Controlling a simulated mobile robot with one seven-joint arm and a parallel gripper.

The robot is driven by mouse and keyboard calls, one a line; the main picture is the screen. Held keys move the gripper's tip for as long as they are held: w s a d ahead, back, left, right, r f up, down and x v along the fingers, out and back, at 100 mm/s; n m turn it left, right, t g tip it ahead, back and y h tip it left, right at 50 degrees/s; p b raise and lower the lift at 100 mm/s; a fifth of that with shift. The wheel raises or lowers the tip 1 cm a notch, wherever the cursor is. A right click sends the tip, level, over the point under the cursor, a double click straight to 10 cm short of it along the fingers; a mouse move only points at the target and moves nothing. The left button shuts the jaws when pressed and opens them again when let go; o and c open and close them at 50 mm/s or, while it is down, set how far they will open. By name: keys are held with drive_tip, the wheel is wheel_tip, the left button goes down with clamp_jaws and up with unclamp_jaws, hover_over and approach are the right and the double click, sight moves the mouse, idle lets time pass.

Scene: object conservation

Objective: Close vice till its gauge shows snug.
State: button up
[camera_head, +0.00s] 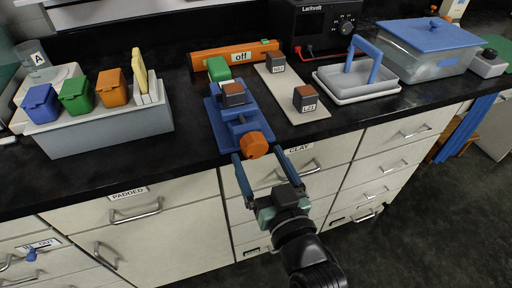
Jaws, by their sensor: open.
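The blue vice (226,124) stands on the black bench near its front edge. Its orange knob (254,145) faces the front. A dark block with a brown top (234,93) sits at the vice's jaws; I cannot tell whether both jaws touch it. A green block (218,69) with a white part below it is at the back of the vice; I cannot read any gauge. My gripper (258,156) is open in front of the bench, with one finger on each side of the knob. I cannot tell whether the fingers touch it.
A grey bin (100,133) with blue, green and orange boxes stands to the left. Behind the vice lies an orange bar marked "off" (205,63). To the right, a pale strip (285,91) carries two labelled blocks, beside a white tray (357,92).

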drive_tip(key=shift+x, duration=1.35)
